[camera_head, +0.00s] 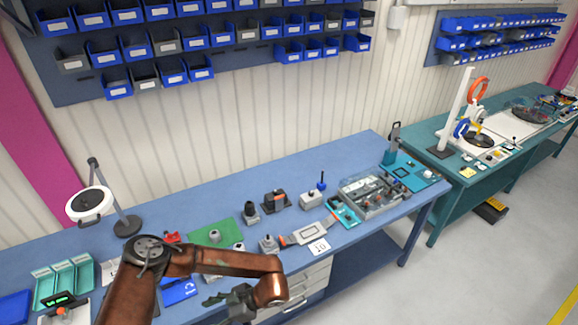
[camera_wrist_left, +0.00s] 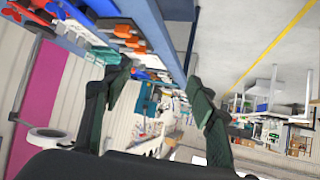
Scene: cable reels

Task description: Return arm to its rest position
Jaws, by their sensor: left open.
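My left arm, reddish-brown, comes in from the lower left in the head view and reaches across the front edge of the blue workbench (camera_head: 160,200). My left gripper (camera_head: 228,296) hangs at the front edge of the bench, low in that view. In the left wrist view my left gripper (camera_wrist_left: 160,100) shows two dark green fingers spread wide apart, with nothing between them. It is open and empty. My right gripper is in neither view.
The bench holds a white round lamp (camera_head: 90,205), a green board (camera_head: 215,235), small grey devices and a clear organiser box (camera_head: 372,195). Blue bins (camera_head: 118,82) hang on the wall. A teal bench (camera_head: 480,180) stands at the right. Grey floor (camera_head: 490,270) is open at the right front.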

